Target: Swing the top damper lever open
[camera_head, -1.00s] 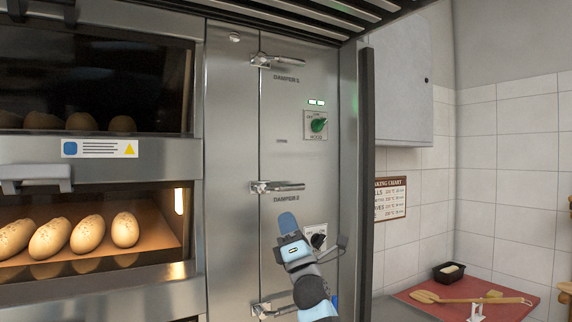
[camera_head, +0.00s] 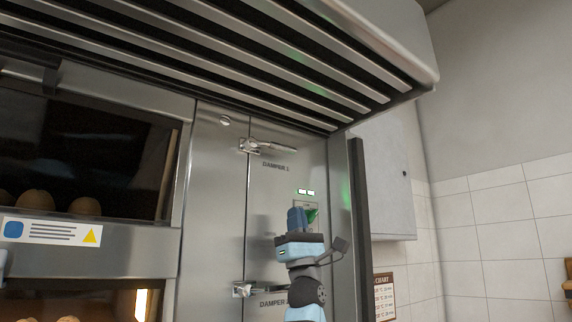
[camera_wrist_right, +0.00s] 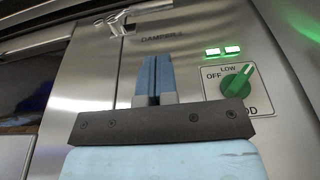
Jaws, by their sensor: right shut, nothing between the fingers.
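The top damper lever (camera_head: 268,147) is a metal handle on the steel panel, above the label DAMPER 1. It points right, roughly level. In the right wrist view the lever (camera_wrist_right: 135,13) shows at the top, beyond my fingertips. My right gripper (camera_head: 297,212) is below the lever and a little to its right, in front of the panel, apart from the lever. In the right wrist view its blue fingers (camera_wrist_right: 154,62) are together with nothing between them. My left gripper is not in view.
A green hood knob (camera_wrist_right: 237,80) sits right of my right gripper, under two green lights (camera_wrist_right: 222,51). A second damper lever (camera_head: 245,290) is lower, partly hidden by my arm. A slatted hood (camera_head: 290,62) overhangs the panel. Ovens with bread (camera_head: 85,206) stand left.

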